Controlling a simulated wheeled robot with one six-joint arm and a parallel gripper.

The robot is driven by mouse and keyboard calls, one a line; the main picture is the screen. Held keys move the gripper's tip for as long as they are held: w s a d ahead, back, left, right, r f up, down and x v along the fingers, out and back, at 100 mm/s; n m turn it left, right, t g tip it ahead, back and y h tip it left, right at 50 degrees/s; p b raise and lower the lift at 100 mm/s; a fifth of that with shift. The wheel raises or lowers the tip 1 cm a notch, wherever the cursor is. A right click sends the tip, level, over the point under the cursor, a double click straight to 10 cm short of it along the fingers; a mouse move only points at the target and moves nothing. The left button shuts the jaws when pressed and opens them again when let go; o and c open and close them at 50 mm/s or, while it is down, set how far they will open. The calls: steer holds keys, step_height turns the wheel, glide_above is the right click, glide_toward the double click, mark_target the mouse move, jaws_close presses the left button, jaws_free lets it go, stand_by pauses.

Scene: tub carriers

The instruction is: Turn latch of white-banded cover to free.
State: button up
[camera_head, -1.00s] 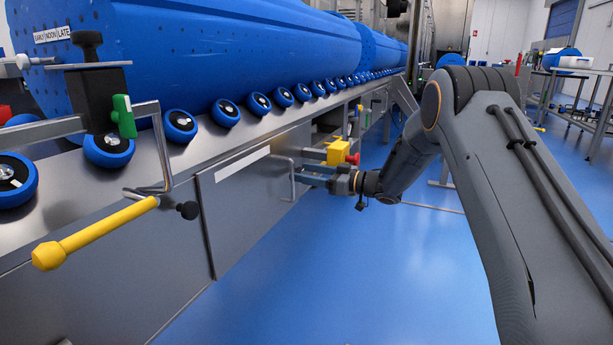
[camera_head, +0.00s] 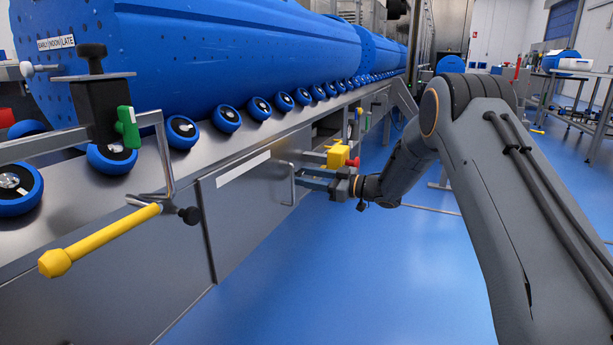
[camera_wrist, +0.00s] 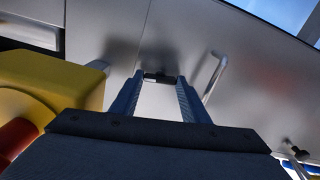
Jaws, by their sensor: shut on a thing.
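The white-banded cover (camera_head: 240,200) is a grey metal panel on the machine's side, with a white strip along its upper part and a bent bar handle (camera_head: 292,184) near its right edge. My gripper (camera_head: 303,173) is at the cover's upper right, beside the handle. In the wrist view, my gripper (camera_wrist: 158,80) has its two blue fingers on either side of a small dark latch (camera_wrist: 158,77) against the cover face, and is shut on it. The bar handle (camera_wrist: 215,76) stands just right of the fingers. The latch is hidden by the fingers in the head view; its exact angle is unclear.
A yellow box (camera_head: 337,154) with a red knob sits close above my gripper; it fills the left of the wrist view (camera_wrist: 60,80). A yellow-gripped crank (camera_head: 100,240) sticks out at the left. Blue rollers line the ledge under a large blue drum (camera_head: 230,50). The blue floor is open.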

steer(key=shift+n+p, duration=2)
steer(key=shift+n, duration=6.2)
steer(key=o, duration=1.1)
steer(key=shift+c, duration=0.2)
steer(key=p+v, duration=0.2)
steer(key=v, duration=0.6)
